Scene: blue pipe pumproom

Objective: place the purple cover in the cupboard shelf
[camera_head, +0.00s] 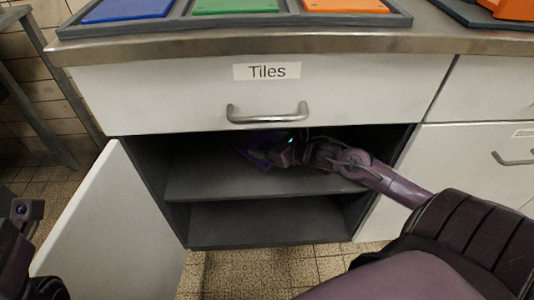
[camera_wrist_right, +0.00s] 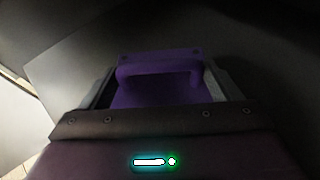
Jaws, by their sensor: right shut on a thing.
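The cupboard under the worktop is open, and its dark shelf (camera_head: 225,186) runs across the middle. My right arm reaches into the upper compartment. Whether the cover touches the shelf cannot be told. Part of my left arm shows at the lower left edge; its fingers are not clearly seen.
The white cupboard door (camera_head: 112,225) stands open at the left. A drawer labelled Tiles (camera_head: 267,71) with a metal handle (camera_head: 267,114) is directly above the opening. The lower compartment (camera_head: 270,222) looks empty. A tray with blue, green and orange tiles (camera_head: 238,5) lies on the worktop.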

